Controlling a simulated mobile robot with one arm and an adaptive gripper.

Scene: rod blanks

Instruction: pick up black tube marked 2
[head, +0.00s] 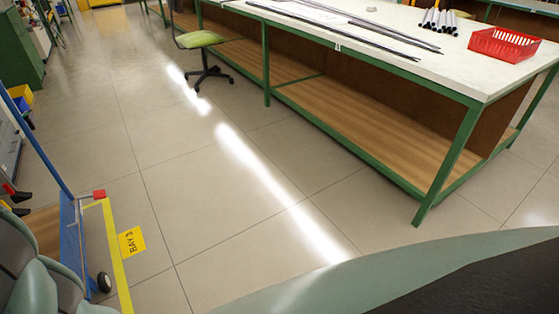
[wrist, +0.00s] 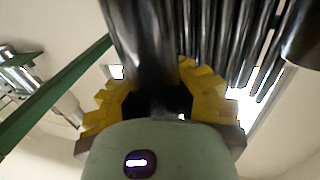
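My gripper (wrist: 152,75) shows in the wrist view with a yellow finger on either side of a thick black tube (wrist: 145,35). The tube runs from the top edge down between the fingers. I cannot tell whether the fingers press on it or only stand around it. No mark 2 is readable on any tube. Several more dark tubes (wrist: 235,40) stand side by side at the upper right of the wrist view. In the head view, several short dark tubes (head: 438,21) lie on the bench; my gripper is not in that view.
A white-topped bench (head: 470,75) with green legs carries long thin dark rods (head: 385,33) and a red basket (head: 503,44). A green chair (head: 200,40) stands beside it. The middle floor is clear.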

